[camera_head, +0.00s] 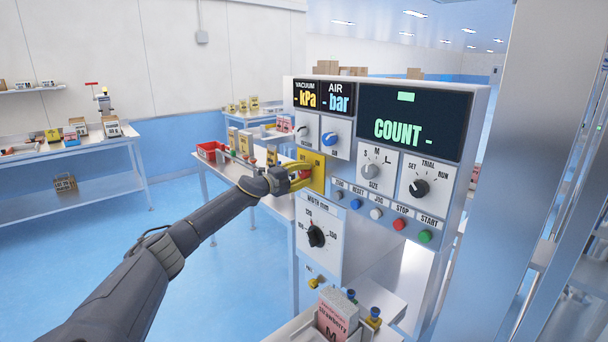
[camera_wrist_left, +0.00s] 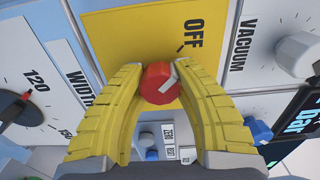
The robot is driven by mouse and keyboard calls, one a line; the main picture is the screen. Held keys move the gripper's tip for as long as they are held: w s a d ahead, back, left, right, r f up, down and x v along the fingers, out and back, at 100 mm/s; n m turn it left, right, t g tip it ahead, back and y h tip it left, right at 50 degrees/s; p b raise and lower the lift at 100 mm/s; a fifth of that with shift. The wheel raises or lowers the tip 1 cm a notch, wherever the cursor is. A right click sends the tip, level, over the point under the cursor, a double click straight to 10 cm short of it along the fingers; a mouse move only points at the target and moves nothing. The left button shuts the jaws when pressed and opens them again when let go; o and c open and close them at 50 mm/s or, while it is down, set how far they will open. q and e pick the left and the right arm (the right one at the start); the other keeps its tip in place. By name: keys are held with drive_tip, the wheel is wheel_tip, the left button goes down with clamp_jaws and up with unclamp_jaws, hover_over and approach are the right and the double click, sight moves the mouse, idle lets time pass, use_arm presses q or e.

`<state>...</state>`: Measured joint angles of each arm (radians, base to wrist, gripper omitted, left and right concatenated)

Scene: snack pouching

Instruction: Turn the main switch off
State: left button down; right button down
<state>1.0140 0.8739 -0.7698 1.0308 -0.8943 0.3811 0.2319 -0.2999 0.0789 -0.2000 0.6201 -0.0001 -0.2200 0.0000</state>
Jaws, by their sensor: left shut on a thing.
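The main switch is a red knob (camera_wrist_left: 156,86) on a yellow plate (camera_wrist_left: 125,32) marked OFF, which also shows on the panel in the head view (camera_head: 318,178). My left gripper (camera_head: 300,174) reaches the plate from the left. In the left wrist view its yellow fingers (camera_wrist_left: 160,80) lie on both sides of the red knob and are shut on it. A white mark shows on the knob's right side. A short black tick stands near the OFF label. The fingers hide part of the plate, and other labels cannot be seen. My right gripper is not in view.
Close around the switch are the vacuum knob (camera_head: 301,132), a blue air knob (camera_head: 331,138), the black width dial (camera_head: 316,236) and a row of buttons with a red stop button (camera_head: 399,224). A table with a red bin (camera_head: 210,151) is behind my arm.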

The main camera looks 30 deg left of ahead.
use_arm(q)
drive_tip(key=shift+d+f, duration=0.3)
drive_tip(key=shift+d, duration=0.05)
drive_tip(key=c, duration=1.5)
unclamp_jaws()
drive_tip(key=o, duration=0.6)
drive_tip(key=shift+r, duration=0.15)
drive_tip(key=shift+o, duration=0.2)
drive_tip(key=shift+s+a+r, duration=0.1)
drive_tip(key=shift+s+a, duration=0.05)
drive_tip(key=shift+a, duration=0.15)
drive_tip(key=v, duration=1.1)
drive_tip(key=shift+s, duration=0.3)
